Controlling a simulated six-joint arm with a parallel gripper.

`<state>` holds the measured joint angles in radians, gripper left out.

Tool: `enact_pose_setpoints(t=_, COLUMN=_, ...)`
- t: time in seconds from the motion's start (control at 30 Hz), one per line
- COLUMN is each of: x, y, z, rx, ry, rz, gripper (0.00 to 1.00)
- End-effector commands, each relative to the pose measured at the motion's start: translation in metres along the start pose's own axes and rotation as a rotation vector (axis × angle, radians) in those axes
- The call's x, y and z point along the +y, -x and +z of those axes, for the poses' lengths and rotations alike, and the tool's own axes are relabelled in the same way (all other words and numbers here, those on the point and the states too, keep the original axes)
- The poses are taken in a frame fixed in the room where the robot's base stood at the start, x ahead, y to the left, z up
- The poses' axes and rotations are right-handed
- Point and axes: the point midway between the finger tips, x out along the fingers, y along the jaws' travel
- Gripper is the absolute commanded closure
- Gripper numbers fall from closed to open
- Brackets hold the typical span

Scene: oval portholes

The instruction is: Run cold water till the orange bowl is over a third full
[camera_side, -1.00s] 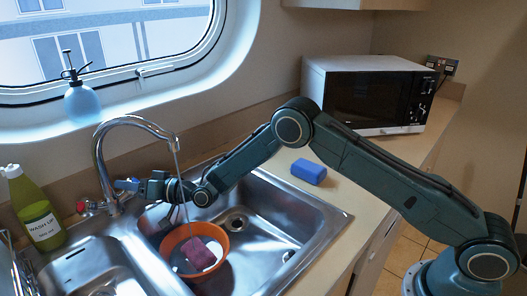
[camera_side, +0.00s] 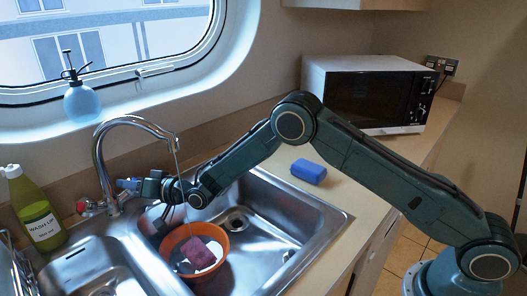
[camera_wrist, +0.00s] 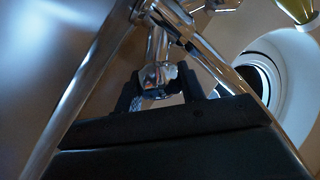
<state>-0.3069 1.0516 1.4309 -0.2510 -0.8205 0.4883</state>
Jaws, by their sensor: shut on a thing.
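The orange bowl (camera_side: 167,245) stands in the right sink basin under the chrome tap (camera_side: 100,157). A thin stream of water (camera_side: 181,190) falls from the spout into it. A dark red sponge (camera_side: 196,251) and something white lie in the bowl. The water level cannot be made out. My gripper (camera_side: 138,186) is at the tap's base, shut on the blue-marked tap handle (camera_side: 127,184). In the wrist view the fingers of my gripper (camera_wrist: 160,88) stand either side of the shiny handle (camera_wrist: 158,77). The red-marked handle (camera_side: 88,207) is on the tap's other side.
A green wash-up bottle (camera_side: 38,212) stands left of the tap. A blue spray bottle (camera_side: 82,103) is on the sill. A blue sponge (camera_side: 309,171) lies on the counter in front of the microwave (camera_side: 370,92). The right part of the basin is clear.

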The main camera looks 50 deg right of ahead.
Motion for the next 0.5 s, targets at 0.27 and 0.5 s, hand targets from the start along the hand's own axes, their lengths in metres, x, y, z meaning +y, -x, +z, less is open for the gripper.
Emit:
enact_pose_setpoints(t=0.27, x=-0.0005, y=0.0003, z=0.0013, rx=-0.001, ry=-0.040, rz=0.062, gripper=0.83)
enact_pose_setpoints(t=0.5, x=0.0001, y=0.0005, z=0.0009, rx=0.000, ry=-0.045, rz=0.068, gripper=0.83)
